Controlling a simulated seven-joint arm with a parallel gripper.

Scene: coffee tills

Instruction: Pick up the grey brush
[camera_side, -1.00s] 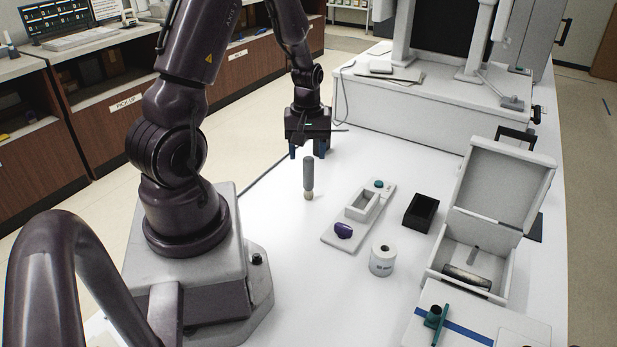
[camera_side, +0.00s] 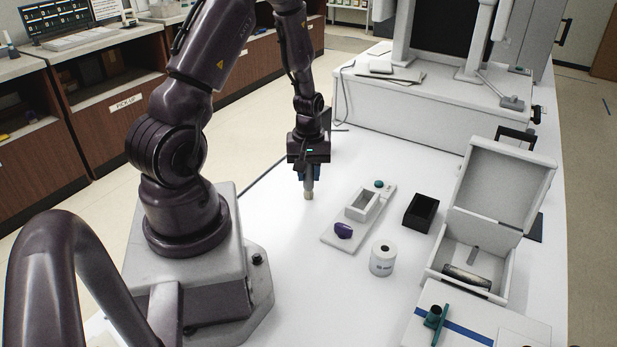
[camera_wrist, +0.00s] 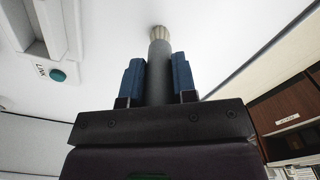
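The grey brush (camera_side: 309,187) stands upright on the white table, its handle up and its pale bristle end down at the tabletop. My gripper (camera_side: 309,174) is above it, pointing down, with its blue fingers on both sides of the handle. In the wrist view the grey brush (camera_wrist: 160,72) runs between the two fingers of my gripper (camera_wrist: 159,78), which lie close against the handle with no clear gap. The gripper looks shut on the handle. The upper handle is hidden by the fingers in the side view.
To the right are a pale tray (camera_side: 334,236) with a purple item (camera_side: 343,230), a paper roll (camera_side: 382,259), a black box (camera_side: 421,213) and an open white box (camera_side: 503,187). A white machine base (camera_side: 430,115) stands behind. The table's left edge is near the brush.

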